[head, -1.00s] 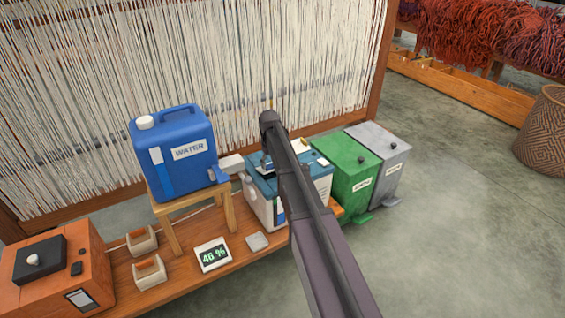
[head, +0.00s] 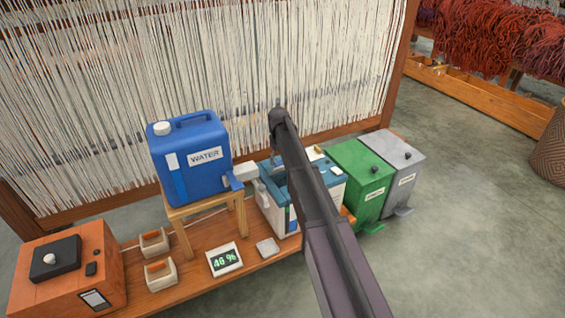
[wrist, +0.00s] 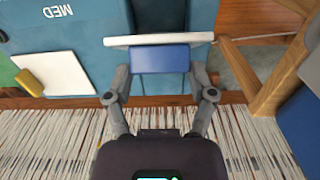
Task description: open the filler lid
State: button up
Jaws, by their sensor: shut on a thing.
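The white machine with a blue top (head: 277,215) stands on the wooden bench, partly hidden behind my arm in the head view. In the wrist view its blue top (wrist: 90,45) carries the filler lid, a white plate (wrist: 158,40) seen almost edge-on with a blue tab (wrist: 160,60) below it. A dark opening (wrist: 160,14) shows beyond the plate, so the lid looks tilted up; how far I cannot tell. My gripper (wrist: 160,72) is shut on the blue tab, a finger at each side.
A blue water canister (head: 190,165) stands on a wooden stool (head: 242,218) left of the machine, its spout close to it. Green (head: 358,175) and grey (head: 402,165) bins stand to the right. The loom's threads (head: 200,60) hang close behind.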

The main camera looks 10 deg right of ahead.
jog(key=w, duration=0.2)
jog(key=w+a, duration=0.1)
jog(key=w, duration=0.1)
jog(key=shift+f, duration=0.1)
jog(key=shift+w+a+f+b, duration=0.2)
jog(key=shift+w+f+b, duration=0.15)
jog(key=shift+w, duration=0.25)
jog(key=shift+w+a+f+b, duration=0.2)
jog(key=shift+w+b, duration=0.15)
jog(key=shift+w, duration=0.25)
jog(key=shift+w+f, duration=0.15)
grip_shut()
jog(key=o, duration=1.3)
grip_release()
jog(key=shift+a, duration=0.15)
jog(key=shift+c, duration=0.2)
